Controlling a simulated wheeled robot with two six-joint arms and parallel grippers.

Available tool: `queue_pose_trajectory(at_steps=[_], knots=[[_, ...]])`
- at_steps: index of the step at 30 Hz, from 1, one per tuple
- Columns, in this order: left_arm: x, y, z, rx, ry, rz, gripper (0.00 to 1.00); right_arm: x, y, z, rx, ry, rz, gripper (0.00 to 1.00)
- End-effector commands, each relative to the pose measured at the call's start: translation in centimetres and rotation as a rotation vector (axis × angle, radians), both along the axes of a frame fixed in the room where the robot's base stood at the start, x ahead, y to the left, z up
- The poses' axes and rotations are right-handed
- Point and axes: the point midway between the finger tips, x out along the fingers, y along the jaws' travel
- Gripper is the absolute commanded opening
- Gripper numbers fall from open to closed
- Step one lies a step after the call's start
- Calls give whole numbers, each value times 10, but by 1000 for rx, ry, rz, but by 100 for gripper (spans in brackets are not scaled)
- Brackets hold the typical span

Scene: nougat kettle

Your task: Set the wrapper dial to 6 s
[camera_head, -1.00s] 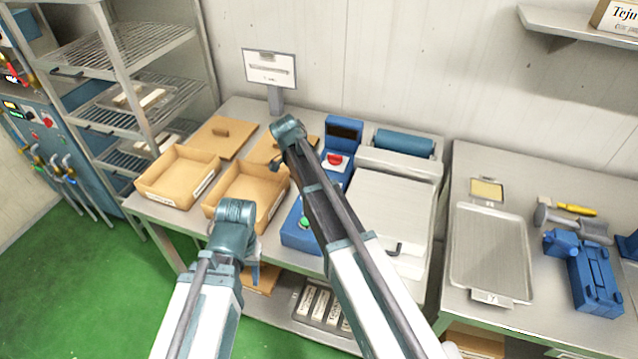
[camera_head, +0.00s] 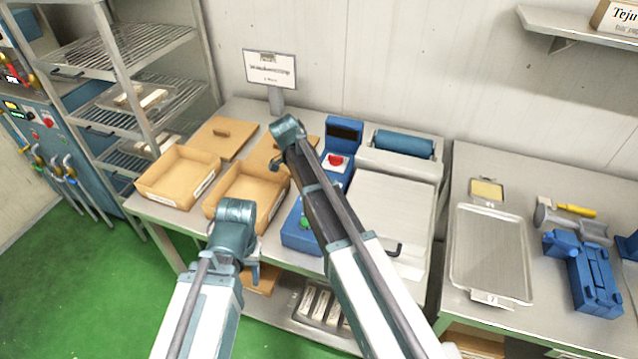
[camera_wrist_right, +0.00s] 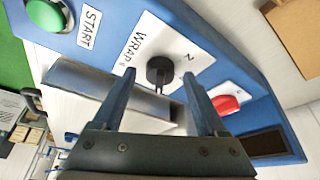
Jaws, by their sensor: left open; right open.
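The wrapper dial (camera_wrist_right: 160,71) is a small black knob on a white plate marked WRAP (camera_wrist_right: 140,45) on the blue control box. One mark beside it shows; its setting cannot be read. My right gripper (camera_wrist_right: 158,82) is open, with a finger on each side of the dial in the wrist view; I cannot tell whether they touch it. In the head view, my right arm hides the dial and the blue box (camera_head: 300,232) shows on both sides of it. My left gripper (camera_head: 250,272) is open and empty in front of the table's front edge.
A green start button (camera_wrist_right: 45,16) and a red button (camera_wrist_right: 226,104) flank the dial. The wrapping machine (camera_head: 395,205) stands right of the blue box. Cardboard trays (camera_head: 178,176) stand on the left. A metal tray (camera_head: 490,250) lies on the right table.

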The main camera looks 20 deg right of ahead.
Motion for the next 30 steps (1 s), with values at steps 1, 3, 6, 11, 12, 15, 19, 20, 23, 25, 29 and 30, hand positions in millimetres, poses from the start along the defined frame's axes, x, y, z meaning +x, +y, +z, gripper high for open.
queue_pose_trajectory(at_steps=[1,3,6,11,12,15,19,20,23,25,29,30], knots=[[0,0,5,0,0,0,50,0,1,5,0,0,0,75],[0,0,10,0,0,0,50,0,3,10,0,0,0,75],[0,0,21,0,0,-1,50,1,7,21,0,0,0,75],[0,0,43,0,0,-1,50,2,15,43,0,-1,1,75],[0,0,50,0,0,-2,50,2,18,50,0,0,2,75],[0,0,65,0,0,-2,50,2,24,65,0,1,2,75],[0,0,85,0,0,0,50,3,32,85,0,0,0,75],[0,0,90,-1,0,1,50,3,34,90,0,0,1,75],[0,0,105,-1,0,5,50,4,41,105,0,1,2,75],[0,0,114,-2,0,8,50,4,45,114,0,1,1,75],[0,0,124,-2,-1,11,50,4,49,124,0,1,0,75],[0,0,125,-2,-1,11,50,4,50,125,0,1,0,75]])
